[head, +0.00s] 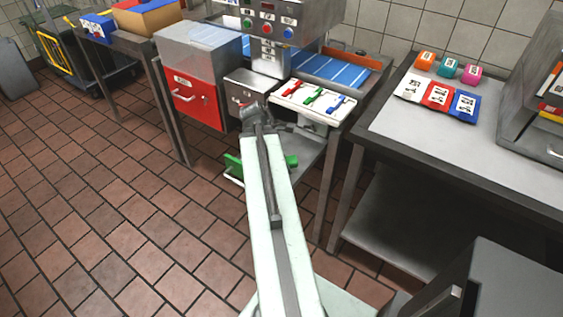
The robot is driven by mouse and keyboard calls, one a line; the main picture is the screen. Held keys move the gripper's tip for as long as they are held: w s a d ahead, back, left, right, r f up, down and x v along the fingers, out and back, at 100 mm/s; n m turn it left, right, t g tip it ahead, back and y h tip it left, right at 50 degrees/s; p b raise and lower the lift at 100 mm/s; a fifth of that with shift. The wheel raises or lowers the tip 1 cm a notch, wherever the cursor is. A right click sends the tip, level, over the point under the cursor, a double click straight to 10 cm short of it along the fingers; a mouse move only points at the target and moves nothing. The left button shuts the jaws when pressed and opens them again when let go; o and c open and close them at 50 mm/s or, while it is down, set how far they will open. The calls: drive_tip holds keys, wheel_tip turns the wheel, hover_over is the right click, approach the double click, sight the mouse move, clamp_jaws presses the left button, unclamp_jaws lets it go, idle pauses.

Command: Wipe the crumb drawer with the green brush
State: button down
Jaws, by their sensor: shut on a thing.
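The green brush (313,96) lies on a white tray (285,87), between a red brush (293,86) and a blue brush (337,104). A grey metal drawer (246,88), which looks like the crumb drawer, sits under the machine, left of the tray. Its inside does not show. My gripper (249,111) is at the front of this drawer, at its handle, and appears shut on it. The fingertips are small and partly hidden by my arm, so the exact grip is unclear.
A red-fronted box (193,100) with a white handle is left of the drawer. A green object (234,166) with a white handle is low behind my arm. The right table (400,125) holds cartons and coloured packets. The tiled floor at left is clear.

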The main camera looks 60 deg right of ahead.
wheel_tip(320, 180, up, 6)
drive_tip(key=p, duration=0.6)
wheel_tip(320, 180, up, 3)
drive_tip(key=p, duration=0.3)
drive_tip(key=shift+r, duration=0.15)
idle(0.3)
